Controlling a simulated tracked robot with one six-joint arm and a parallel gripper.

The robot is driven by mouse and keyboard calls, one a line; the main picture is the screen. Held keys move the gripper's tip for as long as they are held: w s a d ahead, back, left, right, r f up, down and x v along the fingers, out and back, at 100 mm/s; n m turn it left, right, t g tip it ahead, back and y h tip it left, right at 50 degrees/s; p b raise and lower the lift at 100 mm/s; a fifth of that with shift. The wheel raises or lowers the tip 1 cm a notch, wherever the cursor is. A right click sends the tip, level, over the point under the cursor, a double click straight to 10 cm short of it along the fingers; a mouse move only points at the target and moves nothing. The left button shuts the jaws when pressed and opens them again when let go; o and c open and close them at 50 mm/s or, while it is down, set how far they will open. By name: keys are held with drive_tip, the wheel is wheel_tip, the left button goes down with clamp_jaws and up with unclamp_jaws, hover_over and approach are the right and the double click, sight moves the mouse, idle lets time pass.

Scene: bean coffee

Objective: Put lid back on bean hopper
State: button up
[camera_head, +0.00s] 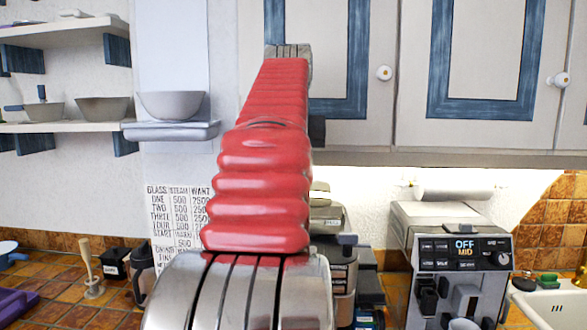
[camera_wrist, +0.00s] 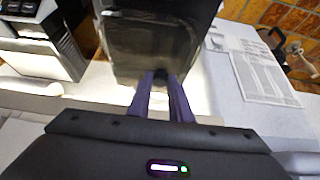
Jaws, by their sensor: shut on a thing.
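In the wrist view my gripper (camera_wrist: 160,78) has two purple fingers closed on the small dark knob of a dark, see-through lid (camera_wrist: 140,45). In the head view my red arm rises up the middle and hides my gripper and the lid. The bean hopper cannot be made out clearly. A grey and black appliance (camera_head: 342,252) stands partly hidden behind my arm on the counter. I cannot tell whether the lid touches anything.
Wall cabinets (camera_head: 470,120) hang above. A shelf with a bowl (camera_head: 172,104) is left of my arm. A pestle (camera_head: 89,270) and dark containers stand at lower left.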

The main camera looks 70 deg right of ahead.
drive_tip(key=shift+f, duration=1.55)
drive_tip(key=shift+a+r, duration=0.1)
drive_tip(key=shift+f, duration=0.2)
idle(1.6)
drive_tip(key=o, duration=1)
drive_tip(key=shift+c, duration=0.2)
drive_tip(key=shift+o, duration=0.4)
drive_tip(key=o, duration=0.4)
drive_tip(key=shift+r, duration=0.15)
